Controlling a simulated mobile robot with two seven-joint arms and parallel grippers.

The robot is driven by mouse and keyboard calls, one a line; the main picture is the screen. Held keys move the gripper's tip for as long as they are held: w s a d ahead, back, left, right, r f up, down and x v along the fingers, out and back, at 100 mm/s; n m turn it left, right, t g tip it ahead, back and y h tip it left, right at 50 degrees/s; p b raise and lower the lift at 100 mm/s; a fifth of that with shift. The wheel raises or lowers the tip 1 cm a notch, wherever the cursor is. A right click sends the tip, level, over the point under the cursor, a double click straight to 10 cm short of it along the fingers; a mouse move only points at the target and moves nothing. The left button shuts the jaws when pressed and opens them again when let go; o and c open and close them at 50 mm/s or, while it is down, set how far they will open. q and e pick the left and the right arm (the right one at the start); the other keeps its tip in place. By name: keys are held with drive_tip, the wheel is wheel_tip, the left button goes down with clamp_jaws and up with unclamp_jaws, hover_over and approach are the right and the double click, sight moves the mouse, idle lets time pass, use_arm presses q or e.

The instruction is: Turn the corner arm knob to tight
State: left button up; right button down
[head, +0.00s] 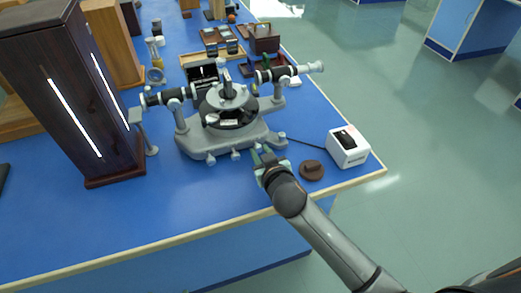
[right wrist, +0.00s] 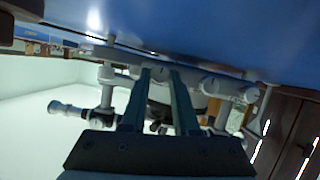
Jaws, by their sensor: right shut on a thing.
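The grey spectrometer (head: 196,142) stands on the blue bench, with a round turntable in its middle and a black tube on each side. Several small grey knobs line the front edge of its base. My right gripper (head: 262,158) is at the front right part of this base. In the right wrist view its two fingers (right wrist: 160,72) are shut on a small grey knob (right wrist: 159,75), which sits between the tips. The fingers hide most of this knob in the head view, and I cannot read how tight it is. My left gripper is not in view.
A white box (head: 347,150) with a dark top and a brown round object (head: 312,170) are right of my gripper. A tall dark wooden cabinet (head: 62,100) stands at left. Bare blue bench (head: 190,205) lies in front, up to the pale bench edge.

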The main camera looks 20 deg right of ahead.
drive_tip(key=shift+d+r+m+y+p, duration=0.2)
drive_tip(key=shift+m+y+p, duration=0.1)
drive_tip(key=shift+m+p, duration=0.3)
drive_tip(key=shift+m+y+p, duration=0.3)
drive_tip(key=shift+p, duration=0.05)
drive_tip(key=shift+d+m+y+p, duration=0.15)
drive_tip(key=shift+m+y+p, duration=0.55)
drive_tip(key=shift+m+p, duration=0.2)
drive_tip(key=shift+d+f+m+y+p, duration=0.1)
drive_tip(key=shift+m+y+p, duration=0.15)
drive_tip(key=shift+m, duration=0.25)
drive_tip(key=shift+f+m+y+p, duration=0.1)
drive_tip(key=shift+m+y, duration=0.25)
drive_tip(key=shift+m, duration=0.15)
drive_tip(key=shift+w+d+f+m+t+y, duration=0.15)
drive_tip(key=shift+m+t+y, duration=0.2)
drive_tip(key=shift+m, duration=0.25)
drive_tip(key=shift+f+m+y+b, duration=0.15)
drive_tip(key=shift+m+y+b, duration=0.3)
drive_tip(key=shift+m+b, duration=0.2)
drive_tip(key=shift+m+t+y+b, duration=0.35)
drive_tip(key=shift+m+y+b, duration=0.25)
drive_tip(key=shift+m+b, duration=0.75)
